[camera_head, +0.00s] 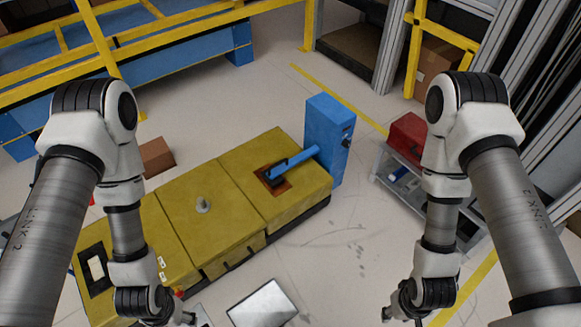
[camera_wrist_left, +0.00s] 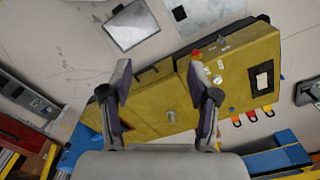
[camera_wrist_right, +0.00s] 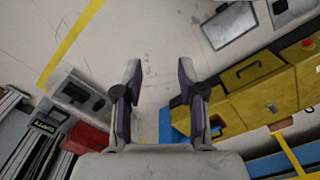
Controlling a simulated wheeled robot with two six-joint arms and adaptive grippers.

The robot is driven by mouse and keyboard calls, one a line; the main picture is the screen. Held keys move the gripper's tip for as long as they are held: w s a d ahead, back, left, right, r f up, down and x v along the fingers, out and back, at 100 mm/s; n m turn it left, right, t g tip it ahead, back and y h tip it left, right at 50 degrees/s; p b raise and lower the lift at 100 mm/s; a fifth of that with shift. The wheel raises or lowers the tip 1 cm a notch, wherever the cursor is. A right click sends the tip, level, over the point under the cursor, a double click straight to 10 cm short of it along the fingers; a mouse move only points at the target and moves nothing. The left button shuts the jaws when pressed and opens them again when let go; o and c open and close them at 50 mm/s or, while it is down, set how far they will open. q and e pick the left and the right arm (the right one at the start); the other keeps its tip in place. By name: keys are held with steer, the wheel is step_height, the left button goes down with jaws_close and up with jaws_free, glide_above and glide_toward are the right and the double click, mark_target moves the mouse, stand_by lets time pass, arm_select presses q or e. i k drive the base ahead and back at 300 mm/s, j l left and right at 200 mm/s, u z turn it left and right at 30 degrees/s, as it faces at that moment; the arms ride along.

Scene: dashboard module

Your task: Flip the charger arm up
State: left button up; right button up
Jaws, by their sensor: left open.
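The charger arm (camera_head: 294,162) is a blue bar in the head view. It lies low across the far right end of the yellow module (camera_head: 195,262), between a blue post (camera_head: 327,135) and a dark recess with a brown surround (camera_head: 277,183). My left gripper (camera_head: 190,318) is at the bottom of the head view, near the module's front edge and away from the bar. The left wrist view shows its fingers (camera_wrist_left: 160,82) spread and empty. My right gripper (camera_head: 390,314) is right of the module over the floor. Its fingers (camera_wrist_right: 160,72) are apart and empty in the right wrist view.
A grey knob (camera_head: 203,205) stands on the module's middle section. A flat grey panel (camera_head: 262,304) lies in front. A grey cart with a red box (camera_head: 408,137) stands at the right. Yellow rails (camera_head: 190,25) run along the back left. Floor between panel and cart is clear.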

mark_target(271, 176)
steer(key=k, duration=0.4)
steer(key=k+u, duration=0.15)
steer(key=u, duration=0.15)
steer(key=k+u, duration=0.1)
steer(key=u, duration=1.75)
steer(key=l, duration=0.9)
steer(key=k+l, duration=0.15)
steer(key=l, duration=1.7)
steer(key=k, duration=0.05)
